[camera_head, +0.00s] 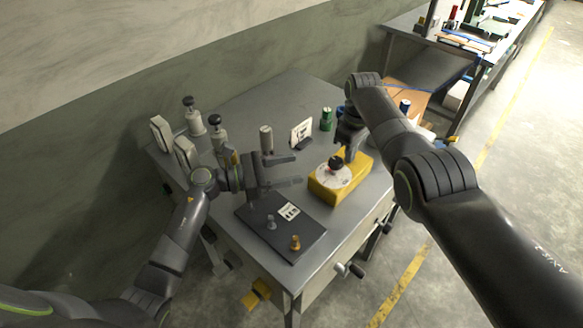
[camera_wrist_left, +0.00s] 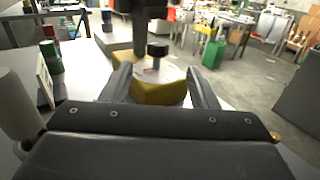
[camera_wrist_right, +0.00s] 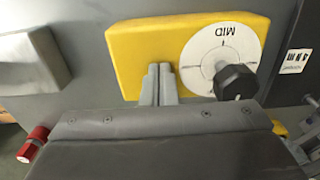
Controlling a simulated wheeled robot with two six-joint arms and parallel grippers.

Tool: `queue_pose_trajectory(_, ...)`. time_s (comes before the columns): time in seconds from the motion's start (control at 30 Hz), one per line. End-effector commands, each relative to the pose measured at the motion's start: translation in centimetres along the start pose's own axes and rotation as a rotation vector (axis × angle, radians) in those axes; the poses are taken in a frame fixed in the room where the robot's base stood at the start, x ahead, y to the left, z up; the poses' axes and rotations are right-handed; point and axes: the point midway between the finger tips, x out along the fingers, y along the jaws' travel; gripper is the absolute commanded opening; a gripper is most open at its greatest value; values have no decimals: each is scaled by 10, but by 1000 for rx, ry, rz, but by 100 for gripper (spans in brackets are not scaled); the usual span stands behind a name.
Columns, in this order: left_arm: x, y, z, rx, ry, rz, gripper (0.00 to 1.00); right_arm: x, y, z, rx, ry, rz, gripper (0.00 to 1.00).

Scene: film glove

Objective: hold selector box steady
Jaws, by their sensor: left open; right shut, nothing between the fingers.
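The yellow selector box (camera_head: 353,184) sits on the grey table near its right edge. On top is a white dial (camera_wrist_right: 201,50) marked MID, with a black knob (camera_head: 335,162). My left gripper (camera_head: 297,170) is open to the left of the box, its fingers pointing at it. In the left wrist view the box (camera_wrist_left: 158,95) shows ahead, between the spread fingers (camera_wrist_left: 160,85). My right gripper (camera_head: 350,153) is shut and empty above the box's far side. In the right wrist view its closed fingers (camera_wrist_right: 159,84) overlap the yellow face beside the dial; I cannot tell whether they touch.
A grey cylinder (camera_head: 266,139), a white card (camera_head: 301,131) and a green cylinder (camera_head: 326,119) stand behind. Black-knobbed posts (camera_head: 195,121) stand at the left. A workbench (camera_head: 430,52) is at the back right.

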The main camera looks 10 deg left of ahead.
Motion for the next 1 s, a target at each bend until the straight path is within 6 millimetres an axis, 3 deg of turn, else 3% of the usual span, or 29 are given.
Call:
queue_pose_trajectory(0.03,0,0,-1,0,0,0,54,7,-3,3,1,-9,-13,0)
queue_pose_trajectory(0.27,10,-9,-7,-7,5,42,55,7,-3,2,1,-9,-12,0)
queue_pose_trajectory(0.5,35,-30,-14,-10,13,235,55,7,-3,2,1,-8,-12,0)
queue_pose_trajectory(0.63,40,-36,-11,-8,9,344,55,7,-3,3,1,-9,-12,0)
queue_pose_trajectory(0.87,42,-37,-5,-3,1,447,55,7,-3,3,1,-9,-12,0)
queue_pose_trajectory(1.0,56,-30,-4,-2,0,452,55,7,-3,3,1,-9,-13,0)
